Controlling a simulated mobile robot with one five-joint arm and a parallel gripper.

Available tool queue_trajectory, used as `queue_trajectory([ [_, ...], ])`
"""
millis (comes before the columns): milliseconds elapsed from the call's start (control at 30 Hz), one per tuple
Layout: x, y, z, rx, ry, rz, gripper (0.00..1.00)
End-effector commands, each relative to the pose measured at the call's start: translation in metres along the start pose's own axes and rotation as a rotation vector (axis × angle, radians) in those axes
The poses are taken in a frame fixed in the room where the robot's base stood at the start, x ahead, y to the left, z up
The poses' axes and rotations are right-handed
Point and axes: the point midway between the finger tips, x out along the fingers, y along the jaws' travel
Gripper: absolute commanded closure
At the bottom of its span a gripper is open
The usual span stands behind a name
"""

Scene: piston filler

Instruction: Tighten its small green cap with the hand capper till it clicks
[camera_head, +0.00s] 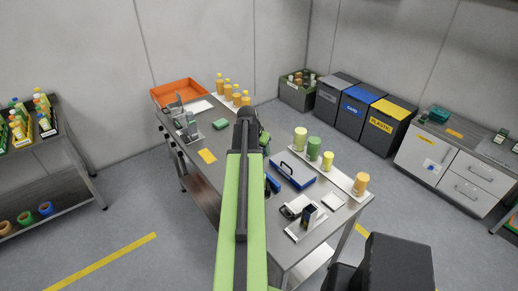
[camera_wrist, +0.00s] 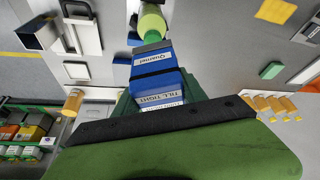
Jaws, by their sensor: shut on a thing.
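My gripper (camera_wrist: 158,95) is shut on the hand capper (camera_wrist: 154,72), a blue and grey block with white label strips, one reading "TILL TIGHT". The dark green fingers show on both sides of it. A yellow-green bottle (camera_wrist: 152,18) with a small green cap (camera_wrist: 152,38) lies just beyond the capper's grey end in the wrist view. Capper and cap meet in the picture; I cannot tell whether they touch. In the head view my arm hides the bottle and most of the capper, and my gripper (camera_head: 264,138) shows only partly over the table.
The grey table (camera_head: 327,229) bears a blue tray (camera_head: 292,174), a white strip with green and yellow containers (camera_head: 314,149), and an orange bin (camera_head: 178,92) at the far left. A green block (camera_head: 221,124) and a yellow card (camera_head: 207,156) lie left of my arm.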

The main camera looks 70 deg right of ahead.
Motion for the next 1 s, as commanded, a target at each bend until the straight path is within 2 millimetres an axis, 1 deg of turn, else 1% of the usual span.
queue_trajectory([
  [33, 0.008, 0.000, 0.003, 0.000, 0.000, 0.000, 1.00],
  [200, 0.024, 0.001, 0.009, 0.001, 0.000, 0.000, 1.00],
  [367, 0.036, 0.001, 0.014, 0.001, 0.000, 0.000, 1.00],
  [1000, 0.036, 0.000, 0.015, 0.001, 0.000, 0.001, 1.00],
])
